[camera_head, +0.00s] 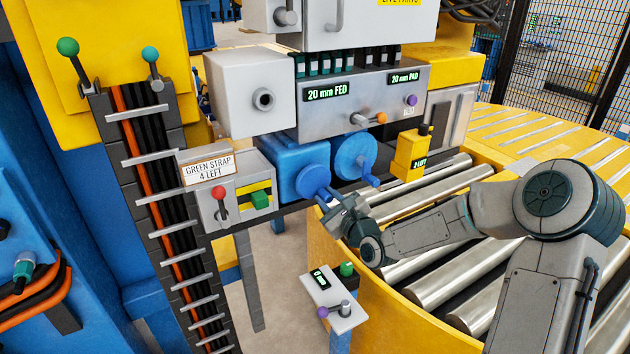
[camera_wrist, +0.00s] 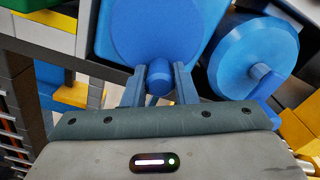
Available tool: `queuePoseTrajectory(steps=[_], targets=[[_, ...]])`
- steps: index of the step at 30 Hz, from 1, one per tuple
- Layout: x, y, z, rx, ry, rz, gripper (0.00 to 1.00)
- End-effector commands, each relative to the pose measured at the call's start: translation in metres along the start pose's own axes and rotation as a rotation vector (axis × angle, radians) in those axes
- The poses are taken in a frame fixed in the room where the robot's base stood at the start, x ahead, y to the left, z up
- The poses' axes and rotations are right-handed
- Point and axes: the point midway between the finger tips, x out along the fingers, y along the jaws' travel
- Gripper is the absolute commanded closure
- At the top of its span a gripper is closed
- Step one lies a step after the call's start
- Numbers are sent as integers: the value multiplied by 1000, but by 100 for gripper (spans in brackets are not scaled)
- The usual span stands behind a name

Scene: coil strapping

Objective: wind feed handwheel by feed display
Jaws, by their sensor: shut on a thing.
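Two blue handwheels stand side by side under the grey control box. The left handwheel (camera_head: 306,172) is below the feed display (camera_head: 326,92), which reads "20 mm FED" in green. Its round face (camera_wrist: 155,28) fills the top of the wrist view. My gripper (camera_head: 332,198) is shut on the left wheel's blue handle knob (camera_wrist: 159,76), with one finger on each side. The knob is at the wheel's lower edge. In the head view my gripper partly hides it. The right handwheel (camera_head: 354,157) is free, its handle (camera_head: 370,180) at lower right.
A second display (camera_head: 405,78) reads "20 mm PAD". A yellow block (camera_head: 410,155) stands close right of the wheels, above the rollers (camera_head: 460,270). A small stand (camera_head: 335,305) with a purple-knobbed lever is below. A red-knobbed lever (camera_head: 219,200) is to the left.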

Motion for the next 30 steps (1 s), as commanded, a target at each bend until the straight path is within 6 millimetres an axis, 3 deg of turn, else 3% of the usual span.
queuePoseTrajectory(steps=[4, 14, 23, 30], targets=[[0, 4, 0, 140, -2, -2, 98], [0, 6, 0, 173, -2, -1, 98], [0, 17, 4, 512, -3, -1, 98], [0, 19, 6, 576, -2, -1, 98]])
